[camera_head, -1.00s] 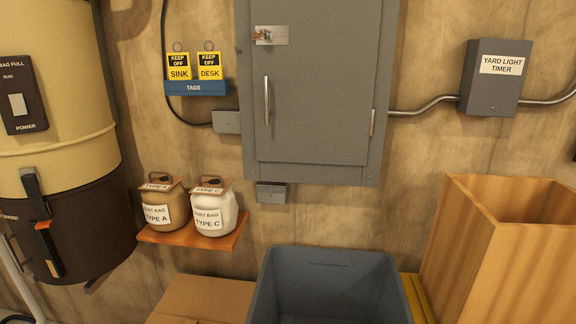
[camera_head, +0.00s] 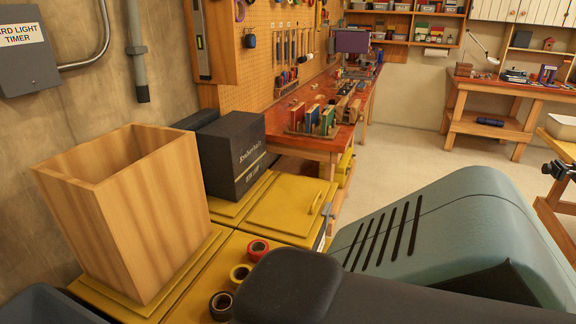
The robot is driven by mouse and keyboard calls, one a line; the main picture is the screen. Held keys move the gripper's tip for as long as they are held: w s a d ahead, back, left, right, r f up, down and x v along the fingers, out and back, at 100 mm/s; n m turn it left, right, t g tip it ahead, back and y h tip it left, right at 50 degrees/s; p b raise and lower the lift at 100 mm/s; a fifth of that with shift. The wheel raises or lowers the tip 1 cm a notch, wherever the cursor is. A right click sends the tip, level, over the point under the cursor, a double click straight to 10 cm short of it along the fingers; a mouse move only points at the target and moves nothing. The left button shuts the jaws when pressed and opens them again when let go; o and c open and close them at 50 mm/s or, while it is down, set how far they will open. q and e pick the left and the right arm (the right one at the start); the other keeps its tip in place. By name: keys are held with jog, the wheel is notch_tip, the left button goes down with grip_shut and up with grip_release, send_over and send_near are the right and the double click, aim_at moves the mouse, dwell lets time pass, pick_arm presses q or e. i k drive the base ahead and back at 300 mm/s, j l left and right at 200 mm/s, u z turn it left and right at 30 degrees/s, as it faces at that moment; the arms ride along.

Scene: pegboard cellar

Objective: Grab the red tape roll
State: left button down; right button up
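The red tape roll (camera_head: 258,249) lies on the yellow cabinet top, near its front edge, in the head view. It is the farthest of three rolls in a row. A yellow tape roll (camera_head: 240,273) lies just nearer, and a dark brown or black tape roll (camera_head: 222,305) is nearest. Neither of my grippers is in view.
A tall open wooden bin (camera_head: 130,215) and a black box (camera_head: 232,155) stand on the yellow cabinets (camera_head: 285,205) behind the rolls. A workbench (camera_head: 310,142) with a pegboard lies beyond. Open floor (camera_head: 405,150) is at right. Close shapes block the lower right.

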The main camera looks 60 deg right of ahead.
aim_at(254, 245)
jog(key=z, duration=1.75)
jog(key=i+l, duration=0.15)
jog(key=l, duration=0.15)
jog(key=i+l, duration=0.1)
jog(key=l, duration=0.25)
jog(key=i+l, duration=0.15)
jog(key=l, duration=0.15)
